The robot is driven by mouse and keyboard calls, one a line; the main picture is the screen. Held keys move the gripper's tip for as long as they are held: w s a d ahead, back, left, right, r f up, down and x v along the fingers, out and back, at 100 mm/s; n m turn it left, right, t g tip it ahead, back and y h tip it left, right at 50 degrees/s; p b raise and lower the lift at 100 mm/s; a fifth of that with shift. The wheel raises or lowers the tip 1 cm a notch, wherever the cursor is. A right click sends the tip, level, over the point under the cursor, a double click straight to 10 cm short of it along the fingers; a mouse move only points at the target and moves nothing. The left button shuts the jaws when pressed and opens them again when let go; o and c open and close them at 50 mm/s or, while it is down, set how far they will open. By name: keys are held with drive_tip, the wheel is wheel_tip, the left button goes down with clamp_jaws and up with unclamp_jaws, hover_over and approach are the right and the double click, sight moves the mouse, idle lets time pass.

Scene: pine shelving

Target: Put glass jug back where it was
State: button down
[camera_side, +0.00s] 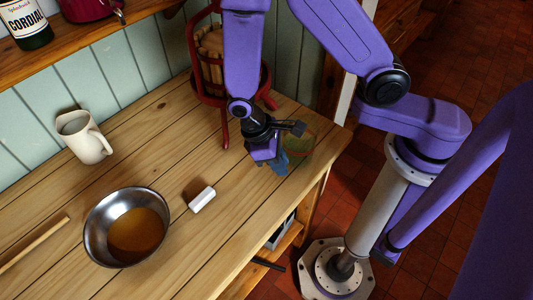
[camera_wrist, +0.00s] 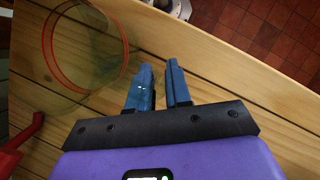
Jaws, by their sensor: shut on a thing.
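The glass jug (camera_side: 302,146) is clear and greenish with an orange rim. It is at the far right end of the pine worktop, close to the edge. In the wrist view the jug (camera_wrist: 84,48) is at the upper left, beside my blue fingers. My gripper (camera_side: 279,161) points down on the jug's left side in the side view. In the wrist view my gripper (camera_wrist: 160,74) is shut on the jug at its near side; the exact part gripped is unclear. I cannot tell whether the jug's base touches the wood.
A red press (camera_side: 211,60) stands behind my gripper. A white jug (camera_side: 84,139), a metal bowl (camera_side: 93,220) of amber liquid, a white block (camera_side: 202,199) and a wooden stick (camera_side: 36,244) are further left. Bare worktop (camera_side: 160,120) lies between them.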

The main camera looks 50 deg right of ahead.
drive_tip(key=w, duration=0.4)
drive_tip(key=shift+w+f, duration=0.1)
drive_tip(key=shift+f, duration=0.2)
drive_tip(key=c, duration=1.1)
unclamp_jaws()
drive_tip(key=shift+o, duration=0.2)
drive_tip(key=v, duration=1.2)
